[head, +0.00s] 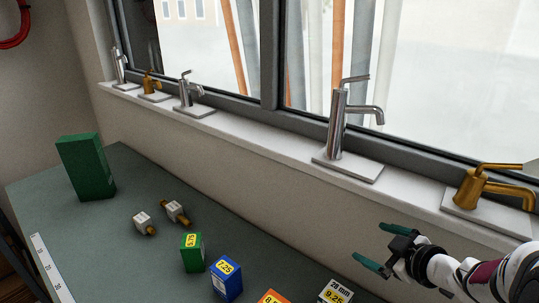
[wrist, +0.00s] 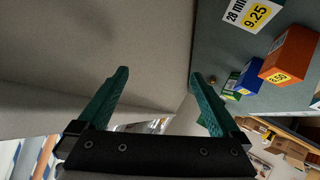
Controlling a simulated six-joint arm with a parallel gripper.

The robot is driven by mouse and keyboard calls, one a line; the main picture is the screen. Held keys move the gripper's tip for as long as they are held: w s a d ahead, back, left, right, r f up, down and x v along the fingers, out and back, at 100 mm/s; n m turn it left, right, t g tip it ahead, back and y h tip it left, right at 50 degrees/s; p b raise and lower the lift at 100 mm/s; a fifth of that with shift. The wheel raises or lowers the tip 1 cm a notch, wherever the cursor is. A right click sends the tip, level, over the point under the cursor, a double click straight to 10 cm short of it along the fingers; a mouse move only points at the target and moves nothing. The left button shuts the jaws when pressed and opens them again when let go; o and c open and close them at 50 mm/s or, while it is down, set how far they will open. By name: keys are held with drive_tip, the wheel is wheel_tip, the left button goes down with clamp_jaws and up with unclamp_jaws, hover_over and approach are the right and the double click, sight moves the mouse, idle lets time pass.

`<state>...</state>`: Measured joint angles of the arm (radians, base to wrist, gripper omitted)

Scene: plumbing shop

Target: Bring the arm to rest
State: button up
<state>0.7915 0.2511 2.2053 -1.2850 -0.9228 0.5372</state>
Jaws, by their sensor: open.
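My gripper (head: 371,247) is at the lower right in the head view, with its two green fingers spread apart and nothing between them. It hangs in front of the wall below the window sill, near the right end of the green-topped table (head: 108,246). In the wrist view my gripper (wrist: 160,88) also shows open and empty, with the wall between its fingers.
On the table are a tall green box (head: 86,167), two small brass-and-white fittings (head: 142,222), a small green box (head: 192,253), a blue box (head: 226,279), an orange box (head: 271,297) and a white box (head: 335,292). Several taps, including a chrome one (head: 338,125), stand on the sill (head: 265,147).

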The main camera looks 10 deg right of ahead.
drive_tip(key=s+a+m+g, duration=0.5)
drive_tip(key=s+a+m, duration=0.2)
drive_tip(key=s+a, duration=0.3)
drive_tip(key=s+a+f+m+g, duration=0.1)
drive_tip(key=s+a+m+g, duration=0.5)
drive_tip(key=s+a, duration=0.4)
drive_tip(key=s, duration=0.6)
drive_tip(key=shift+m+h, duration=0.4)
drive_tip(key=shift+a, duration=0.1)
